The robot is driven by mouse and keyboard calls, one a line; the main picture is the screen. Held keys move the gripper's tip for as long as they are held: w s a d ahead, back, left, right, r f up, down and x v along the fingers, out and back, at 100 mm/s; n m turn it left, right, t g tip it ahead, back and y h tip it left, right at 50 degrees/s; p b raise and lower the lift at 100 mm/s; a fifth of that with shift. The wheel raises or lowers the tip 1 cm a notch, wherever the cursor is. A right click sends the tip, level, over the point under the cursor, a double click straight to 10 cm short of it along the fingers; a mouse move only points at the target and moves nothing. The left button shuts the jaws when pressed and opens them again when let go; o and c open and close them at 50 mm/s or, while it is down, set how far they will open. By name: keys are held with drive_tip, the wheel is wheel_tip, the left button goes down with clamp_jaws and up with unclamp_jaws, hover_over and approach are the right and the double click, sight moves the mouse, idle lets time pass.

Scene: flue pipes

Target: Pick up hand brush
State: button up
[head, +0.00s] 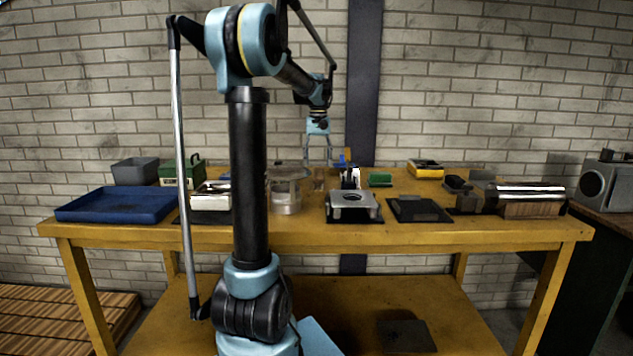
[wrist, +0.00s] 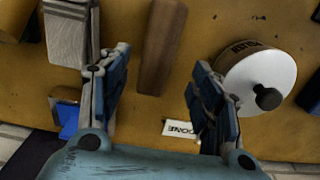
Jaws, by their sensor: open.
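A long brown wooden piece (wrist: 162,45), which looks like the hand brush or its handle, lies on the table in the wrist view. My gripper (wrist: 160,68) is open and empty, with one finger on each side of the wooden piece in that view. I cannot tell the height gap from this view. In the head view, my gripper (head: 318,163) points down over the rear middle of the yellow table. A small brown shape (head: 319,178) shows just below it.
In the wrist view, a white round item with a black knob (wrist: 258,78) is close to the right finger. A grey ribbed block (wrist: 70,35) is by the left finger. A blue tray (head: 118,205) stands at the table's left.

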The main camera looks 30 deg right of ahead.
sight(318, 172)
drive_tip(key=shift+s+d+f, duration=0.1)
drive_tip(key=shift+s+f, duration=0.05)
drive_tip(key=shift+f, duration=3.05)
drive_tip(key=c, duration=1.2)
